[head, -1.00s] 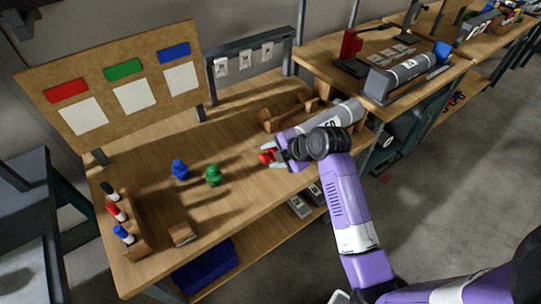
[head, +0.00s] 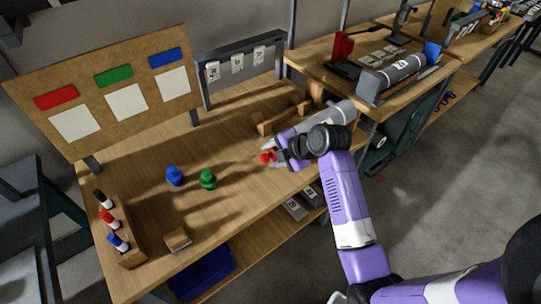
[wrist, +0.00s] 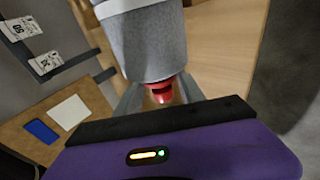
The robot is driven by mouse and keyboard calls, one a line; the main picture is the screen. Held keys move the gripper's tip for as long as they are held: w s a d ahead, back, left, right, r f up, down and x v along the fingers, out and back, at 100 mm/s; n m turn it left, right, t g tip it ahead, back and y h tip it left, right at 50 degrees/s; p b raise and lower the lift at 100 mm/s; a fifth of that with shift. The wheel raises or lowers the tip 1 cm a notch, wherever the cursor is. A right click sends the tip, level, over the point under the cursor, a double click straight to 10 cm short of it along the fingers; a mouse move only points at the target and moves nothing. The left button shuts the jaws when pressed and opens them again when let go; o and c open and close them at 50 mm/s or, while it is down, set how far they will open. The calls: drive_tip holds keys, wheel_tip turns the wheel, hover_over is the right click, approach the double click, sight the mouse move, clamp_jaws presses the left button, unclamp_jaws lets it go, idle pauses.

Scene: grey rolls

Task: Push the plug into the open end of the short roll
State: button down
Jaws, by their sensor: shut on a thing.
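The red plug (head: 267,156) is between the fingers of my gripper (head: 274,157), which is shut on it. In the wrist view, the red plug (wrist: 162,92) shows between the fingertips (wrist: 160,97), right at the near end of a grey roll (wrist: 152,48). The plug's far side is hidden by the roll's rim, so I cannot tell whether it is inside the opening. In the head view, the grey roll (head: 338,113) lies slanted at the right of the table, partly hidden behind my arm.
A blue plug (head: 174,176) and a green plug (head: 207,179) stand on the table, left of my gripper. A wooden holder (head: 285,117) is behind. Another grey roll (head: 392,75) lies on the right bench. The table's middle is clear.

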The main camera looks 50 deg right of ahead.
drive_tip(key=shift+s+d, duration=0.15)
drive_tip(key=shift+d, duration=0.4)
drive_tip(key=c, duration=0.6)
unclamp_jaws()
drive_tip(key=shift+c, duration=0.2)
drive_tip(key=v, duration=0.7)
drive_tip(key=shift+s+r+b, duration=0.3)
drive_tip(key=shift+b, duration=0.15)
